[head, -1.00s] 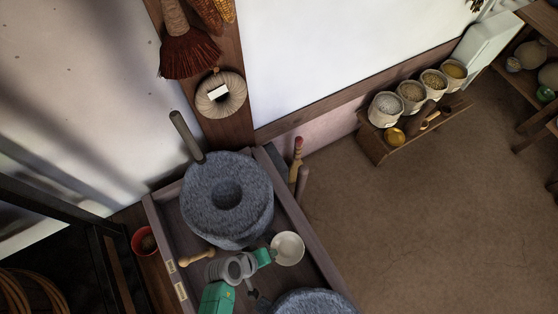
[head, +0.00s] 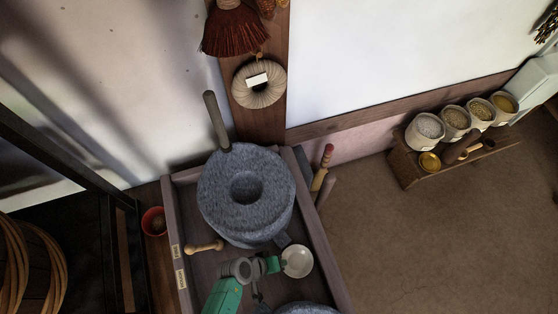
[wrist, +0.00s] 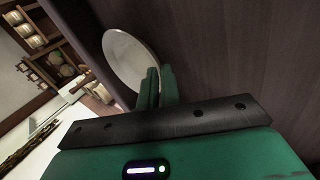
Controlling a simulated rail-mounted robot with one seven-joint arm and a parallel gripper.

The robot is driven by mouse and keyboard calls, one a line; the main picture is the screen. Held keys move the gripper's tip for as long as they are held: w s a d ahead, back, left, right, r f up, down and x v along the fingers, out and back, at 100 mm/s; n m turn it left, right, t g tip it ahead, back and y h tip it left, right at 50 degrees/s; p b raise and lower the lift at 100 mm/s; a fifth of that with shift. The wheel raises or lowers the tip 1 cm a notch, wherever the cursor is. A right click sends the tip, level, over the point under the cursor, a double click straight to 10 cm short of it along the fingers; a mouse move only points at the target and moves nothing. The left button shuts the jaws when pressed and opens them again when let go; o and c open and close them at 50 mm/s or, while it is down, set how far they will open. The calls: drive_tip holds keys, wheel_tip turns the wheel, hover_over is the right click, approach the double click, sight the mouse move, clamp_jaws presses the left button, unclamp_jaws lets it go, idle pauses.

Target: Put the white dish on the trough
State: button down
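The white dish (head: 297,262) is a small round shallow dish at the right side of the trough, near its right wall. My gripper (head: 274,264) is at the dish's left edge. In the wrist view the two green fingers (wrist: 157,84) are close together with the dish's rim between them, and the dish (wrist: 128,62) shows beyond them over dark wood. Whether the dish touches the wood below is hard to tell. The wooden trough (head: 318,240) holds a grey millstone (head: 222,196) with an upright handle.
A second grey stone (head: 305,309) lies at the trough's near end. A wooden pestle (head: 204,247) lies left of my gripper. A red pot (head: 153,222) stands outside the left wall. A brush with a red end (head: 322,168) is by the right wall. Open floor lies to the right.

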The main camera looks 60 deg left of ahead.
drive_tip(key=c, duration=1.9)
unclamp_jaws()
drive_tip(key=shift+f, duration=0.1)
drive_tip(key=shift+r+p, duration=0.3)
drive_tip(key=p+v, duration=0.4)
drive_tip(key=v, duration=0.7)
drive_tip(key=shift+s+r, duration=0.25)
drive_tip(key=shift+s, duration=0.05)
